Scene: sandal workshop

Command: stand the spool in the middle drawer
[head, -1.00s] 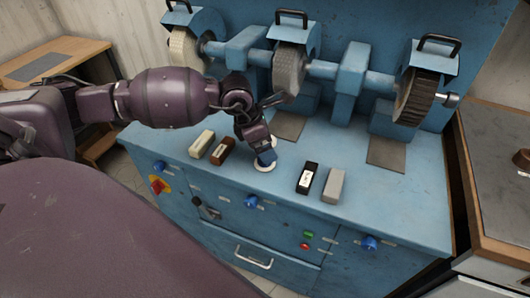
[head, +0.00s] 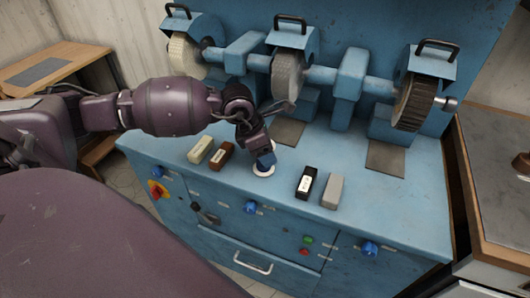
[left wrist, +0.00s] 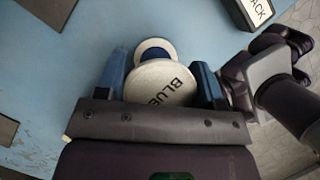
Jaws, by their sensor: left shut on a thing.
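The spool (left wrist: 161,82) has white round ends, the near one lettered "BLUE", and blue between them. In the left wrist view my left gripper (left wrist: 166,88) is shut on it, with one blue finger on each side. In the head view the gripper (head: 265,160) points down at the blue bench top, and the spool's white end (head: 263,170) shows below the fingers. The spool is at or just above the bench; I cannot tell if it touches. A drawer front with a metal handle (head: 253,263) is low in the bench front and looks shut.
The bench top (head: 285,172) carries a cream block (head: 200,150) and brown block (head: 221,156) left of the spool, and a black block (head: 306,182) and grey block (head: 333,191) right of it. Grinding wheels (head: 288,76) stand behind. Blue knobs (head: 250,207) stick out in front.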

